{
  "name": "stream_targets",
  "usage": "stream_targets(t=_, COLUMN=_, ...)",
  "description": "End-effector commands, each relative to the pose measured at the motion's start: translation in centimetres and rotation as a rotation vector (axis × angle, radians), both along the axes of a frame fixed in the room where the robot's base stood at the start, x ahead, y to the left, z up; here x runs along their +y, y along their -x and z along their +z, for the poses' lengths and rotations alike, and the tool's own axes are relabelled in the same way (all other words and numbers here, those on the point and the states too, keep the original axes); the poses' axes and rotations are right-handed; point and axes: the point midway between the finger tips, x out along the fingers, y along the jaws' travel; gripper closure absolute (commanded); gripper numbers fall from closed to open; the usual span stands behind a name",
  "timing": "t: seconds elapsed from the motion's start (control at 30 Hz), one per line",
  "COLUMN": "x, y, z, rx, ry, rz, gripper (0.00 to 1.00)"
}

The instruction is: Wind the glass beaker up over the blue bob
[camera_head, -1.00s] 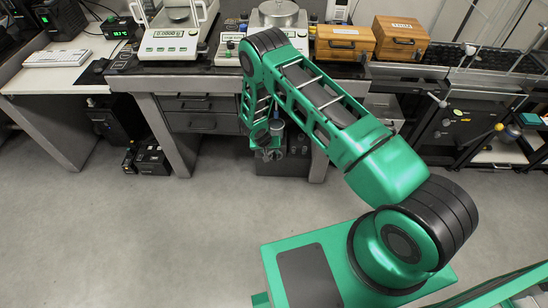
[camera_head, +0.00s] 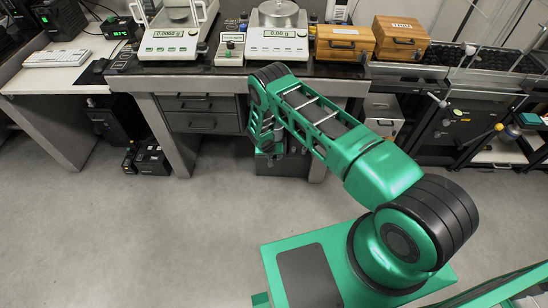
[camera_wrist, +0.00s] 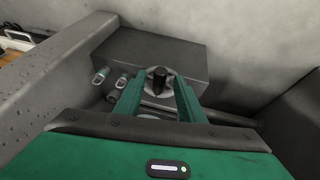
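My gripper (camera_wrist: 160,88) shows in the wrist view as two green fingers. They stand apart, with a visible gap between the tips. A black knob (camera_wrist: 160,76) on a pale round plate shows between and just beyond the tips, in front of a dark grey block (camera_wrist: 172,54). I see no finger touching the knob. A pale curved edge shows low between the fingers; I cannot tell what it is. In the head view, the gripper end is down below the bench edge, mostly hidden by my arm. I cannot make out the glass beaker or the blue bob now.
Two balances (camera_head: 171,46) (camera_head: 277,44) and two wooden boxes (camera_head: 344,43) (camera_head: 400,40) stand on the bench above. Drawers (camera_head: 200,122) are left of my arm. In the wrist view, metal loops (camera_wrist: 100,76) lie left of the fingers. The floor (camera_head: 150,240) in front is clear.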

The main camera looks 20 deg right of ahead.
Motion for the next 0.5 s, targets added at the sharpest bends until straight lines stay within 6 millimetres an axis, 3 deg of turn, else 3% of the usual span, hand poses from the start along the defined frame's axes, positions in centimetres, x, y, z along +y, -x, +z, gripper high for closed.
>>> stream_targets(t=0.07, x=-0.01, y=0.01, z=0.01, rx=0.0, ry=0.0, rz=0.0, gripper=0.64)
stream_targets(t=0.2, x=0.01, y=0.01, z=0.02, rx=0.0, ry=0.0, rz=0.0, gripper=0.98)
stream_targets(t=0.5, x=-0.11, y=0.07, z=0.02, rx=-0.004, ry=-0.015, rz=-0.001, gripper=1.0)
